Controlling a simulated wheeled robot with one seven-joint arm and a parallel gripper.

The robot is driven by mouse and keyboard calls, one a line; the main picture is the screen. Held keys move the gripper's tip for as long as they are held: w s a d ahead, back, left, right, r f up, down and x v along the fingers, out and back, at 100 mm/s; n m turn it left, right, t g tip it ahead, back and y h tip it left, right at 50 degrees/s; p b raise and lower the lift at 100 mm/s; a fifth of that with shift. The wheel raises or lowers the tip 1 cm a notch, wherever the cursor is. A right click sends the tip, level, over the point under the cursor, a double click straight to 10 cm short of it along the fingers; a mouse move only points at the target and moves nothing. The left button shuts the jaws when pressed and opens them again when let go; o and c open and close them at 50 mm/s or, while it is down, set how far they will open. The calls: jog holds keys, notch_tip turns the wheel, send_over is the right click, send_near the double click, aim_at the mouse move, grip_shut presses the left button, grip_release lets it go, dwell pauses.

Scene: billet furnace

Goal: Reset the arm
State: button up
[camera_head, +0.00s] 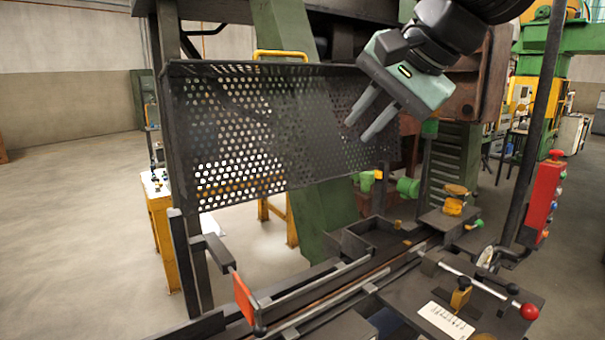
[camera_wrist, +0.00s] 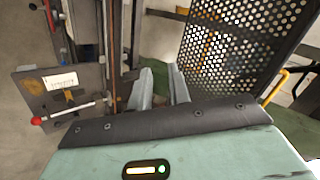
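My gripper (camera_head: 371,119) hangs from my arm at the upper right of the head view, tilted down to the left. Its two pale fingers are apart with nothing between them. It is in the air in front of the perforated dark metal guard (camera_head: 270,130), above the machine bed. In the wrist view my gripper (camera_wrist: 163,75) shows both fingers spread, with the machine rails beyond them and the guard (camera_wrist: 235,50) at the upper right. I cannot tell whether the fingers touch anything, but a gap to the guard seems to show.
A lever with a red ball knob (camera_head: 529,311) lies over a dark plate with a white label (camera_head: 445,320). A red button box (camera_head: 544,197) stands at the right. An orange-red flag plate (camera_head: 243,298) stands at the front left of the rails. Open floor (camera_head: 80,230) lies at left.

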jog(key=s+a+f+n+g+h+b, duration=0.1)
jog(key=s+f+n+g, duration=0.15)
jog(key=s+f, duration=0.45)
jog(key=s+f+n+g+h+b, duration=0.1)
jog(key=s+f+n, duration=0.25)
jog(key=f, duration=0.75)
jog(key=s+d+f+n+g+h+b, duration=0.1)
jog(key=s+d+f+n, duration=0.1)
jog(key=s+f+n, duration=0.2)
jog(key=s+d+f+n+g+h+b, duration=0.1)
jog(key=s+d+f+n, duration=0.2)
jog(key=s+f, duration=0.6)
jog(key=shift+d+f+n+g+h, duration=0.2)
jog(key=shift+f+n+g+h, duration=0.2)
jog(key=shift+f+n, duration=0.15)
jog(key=shift+a, duration=0.1)
